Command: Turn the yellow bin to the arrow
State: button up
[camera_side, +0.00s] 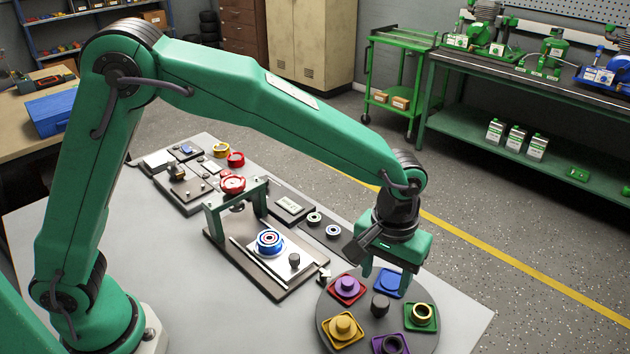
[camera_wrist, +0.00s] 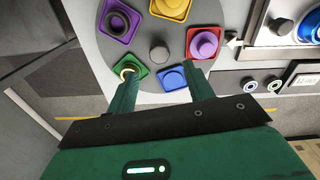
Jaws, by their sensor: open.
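The round grey turntable (camera_side: 371,338) carries several coloured bins around a dark central knob (camera_side: 380,305). The yellow bin (camera_side: 355,339) holds a yellow part and sits at the near left; in the wrist view it (camera_wrist: 157,12) is at the top. A pale arrow (camera_wrist: 232,39) beside the turntable's edge points at the red bin (camera_wrist: 191,50), which holds a purple part. My gripper (camera_side: 387,277) is open over the far side of the turntable. In the wrist view its fingers (camera_wrist: 160,70) are on either side of the blue bin (camera_wrist: 165,83); contact cannot be told.
The green bin (camera_side: 409,325) with a gold ring and the purple bin (camera_side: 377,349) with a black ring share the turntable. A press-like fixture (camera_side: 263,225) with a blue ringed part stands left. A plate with small rings (camera_side: 324,231) lies behind. Bare table shows at right.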

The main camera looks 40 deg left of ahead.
aim_at(381, 301)
jog(key=shift+f, duration=3.4)
grip_shut()
